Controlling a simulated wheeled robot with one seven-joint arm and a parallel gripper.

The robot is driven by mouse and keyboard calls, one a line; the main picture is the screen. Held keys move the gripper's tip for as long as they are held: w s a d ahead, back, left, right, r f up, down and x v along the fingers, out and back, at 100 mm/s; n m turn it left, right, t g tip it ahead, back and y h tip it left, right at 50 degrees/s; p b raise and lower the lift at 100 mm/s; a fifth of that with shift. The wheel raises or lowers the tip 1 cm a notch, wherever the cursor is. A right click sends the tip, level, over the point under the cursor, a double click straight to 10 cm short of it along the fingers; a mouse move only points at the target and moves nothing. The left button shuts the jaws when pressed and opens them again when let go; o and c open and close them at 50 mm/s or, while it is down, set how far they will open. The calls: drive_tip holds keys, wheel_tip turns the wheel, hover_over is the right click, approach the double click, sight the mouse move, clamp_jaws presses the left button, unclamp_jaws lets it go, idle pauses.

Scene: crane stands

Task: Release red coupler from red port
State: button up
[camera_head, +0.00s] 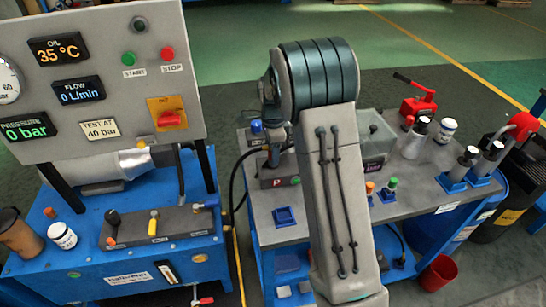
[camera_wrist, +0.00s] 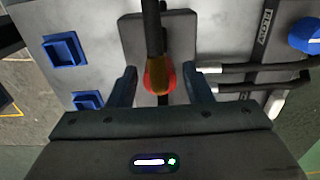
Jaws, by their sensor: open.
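The red coupler (camera_wrist: 150,80) shows in the wrist view as a red ring with an amber-brown part in front of it, on a black hose (camera_wrist: 152,25). It is at a grey block (camera_wrist: 130,35); the red port itself is hidden, so I cannot tell how it sits. My gripper (camera_wrist: 160,88) is open, with one dark finger on each side of the coupler and visible gaps. In the head view my arm hides most of this spot. A dark block marked P (camera_head: 277,183) shows just left of my arm.
Blue square holders (camera_wrist: 64,50) and black hoses with metal ends (camera_wrist: 255,70) lie close by in the wrist view. In the head view, a test panel (camera_head: 105,100) stands left, a red hand pump (camera_head: 418,104) and bottles stand right, and a red bucket (camera_head: 440,273) is on the floor.

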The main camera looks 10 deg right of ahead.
drive_tip(key=c, duration=0.9)
drive_tip(key=shift+r, duration=0.15)
drive_tip(key=shift+r+p, duration=1.75)
drive_tip(key=shift+r, duration=0.6)
